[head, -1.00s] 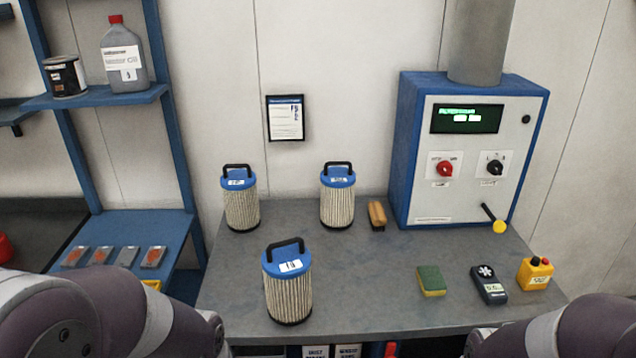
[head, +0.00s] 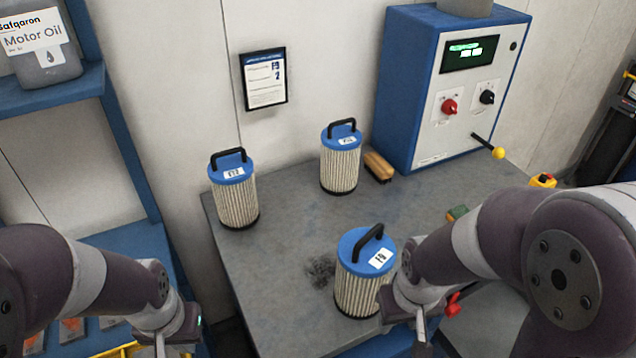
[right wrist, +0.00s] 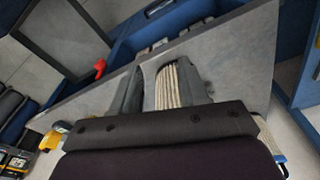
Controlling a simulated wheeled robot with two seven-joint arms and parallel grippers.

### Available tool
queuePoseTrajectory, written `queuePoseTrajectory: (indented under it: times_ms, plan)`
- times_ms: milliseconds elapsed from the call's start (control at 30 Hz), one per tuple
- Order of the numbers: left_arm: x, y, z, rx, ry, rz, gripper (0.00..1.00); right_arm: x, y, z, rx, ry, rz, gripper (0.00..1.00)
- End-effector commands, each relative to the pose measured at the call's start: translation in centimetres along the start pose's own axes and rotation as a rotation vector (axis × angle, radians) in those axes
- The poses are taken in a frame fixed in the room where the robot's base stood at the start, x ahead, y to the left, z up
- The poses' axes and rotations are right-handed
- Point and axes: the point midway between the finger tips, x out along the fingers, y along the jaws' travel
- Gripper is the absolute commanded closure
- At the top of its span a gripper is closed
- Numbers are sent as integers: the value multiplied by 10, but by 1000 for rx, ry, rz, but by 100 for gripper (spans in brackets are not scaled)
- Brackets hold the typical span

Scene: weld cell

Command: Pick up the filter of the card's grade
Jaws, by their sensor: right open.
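Three pleated filters with blue caps and black handles stand upright on the grey bench: a left one (head: 236,203), a back one (head: 340,172) and a front one (head: 358,291). Their white labels are too small to read surely. The card (head: 265,82) hangs on the wall in a black frame; I cannot read its grade surely. My right gripper (head: 420,340) is open beside the front filter. In the right wrist view, pleats (right wrist: 245,60) show behind and between its fingers (right wrist: 160,90); contact is unclear. My left gripper (head: 172,346) is at the bottom left, its fingertips cut off.
A blue control box (head: 408,90) with a yellow-tipped lever stands at the back right. A brush (head: 379,166) lies beside the back filter. A blue shelf (head: 60,92) is at the left. Bare bench (head: 285,250) lies left of the front filter.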

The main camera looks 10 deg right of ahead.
Motion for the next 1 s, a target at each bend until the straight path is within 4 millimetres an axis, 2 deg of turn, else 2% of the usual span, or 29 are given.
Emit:
queuePoseTrajectory:
  times_ms: [200,267,367,500,600,700,800,1000]
  plan:
    - [0,0,0,1,0,0,100,0,0,0,1,0,0,56]
    - [-5,0,0,1,0,0,100,-6,-1,-6,18,1,1,56]
    - [-26,0,-3,1,0,0,100,-34,-7,-37,133,-3,9,56]
    - [-62,0,-8,0,1,0,100,-89,-24,-101,433,-8,48,56]
    - [-80,0,-10,0,1,0,100,-122,-37,-138,640,2,83,56]
    - [-89,0,-11,0,0,0,100,-142,-46,-160,791,18,109,56]
    - [-91,0,-11,1,0,0,100,-148,-50,-169,866,27,122,56]
    - [-88,0,-10,0,0,0,100,-147,-51,-170,880,30,122,56]
